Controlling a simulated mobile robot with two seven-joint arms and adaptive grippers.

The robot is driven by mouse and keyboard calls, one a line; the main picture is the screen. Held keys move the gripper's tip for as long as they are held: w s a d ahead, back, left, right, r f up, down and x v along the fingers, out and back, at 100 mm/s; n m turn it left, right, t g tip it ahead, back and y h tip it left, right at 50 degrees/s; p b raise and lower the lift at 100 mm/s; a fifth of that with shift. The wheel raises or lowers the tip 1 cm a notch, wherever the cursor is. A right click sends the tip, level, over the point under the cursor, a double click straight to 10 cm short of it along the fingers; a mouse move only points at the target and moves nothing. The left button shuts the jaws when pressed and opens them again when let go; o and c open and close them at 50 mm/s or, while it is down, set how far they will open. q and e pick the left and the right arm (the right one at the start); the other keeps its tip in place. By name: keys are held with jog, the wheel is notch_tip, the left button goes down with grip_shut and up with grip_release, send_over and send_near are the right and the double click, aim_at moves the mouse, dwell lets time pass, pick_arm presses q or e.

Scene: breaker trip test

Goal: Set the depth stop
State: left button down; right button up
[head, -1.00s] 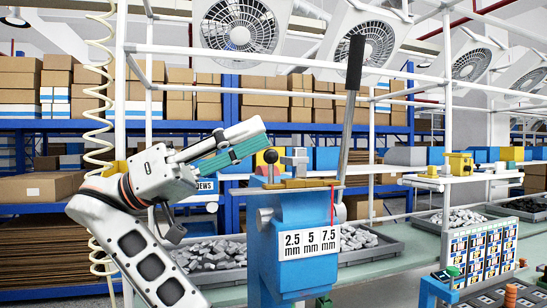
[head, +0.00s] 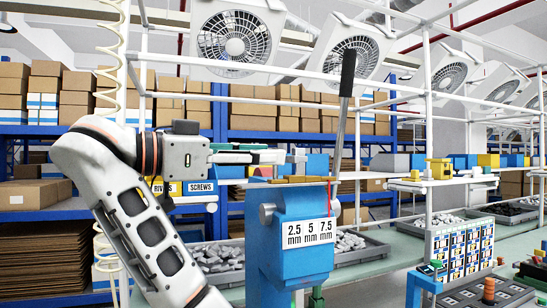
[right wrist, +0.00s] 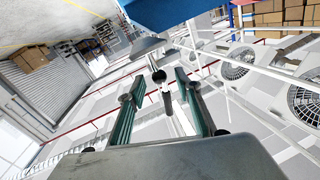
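A blue press (head: 292,260) stands in the middle of the head view. Its white scale plate (head: 308,234) reads 2.5, 5 and 7.5 mm, and a long lever with a black grip (head: 347,72) rises behind it. My right gripper (head: 278,156) points level to the right, just above the press top. In the right wrist view its two green fingers (right wrist: 154,90) are apart, with a dark ball knob (right wrist: 158,76) seen between or just beyond their tips. I cannot tell whether they touch it. The gripper hides the knob in the head view. My left gripper is not in view.
Grey trays of metal parts (head: 217,258) lie on the green bench on both sides of the press. A panel of coloured breakers (head: 462,258) stands at the right. Boxed racks fill the back.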

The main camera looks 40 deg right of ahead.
jog(key=shift+s+d, duration=0.1)
jog(key=shift+d, duration=1.3)
grip_shut()
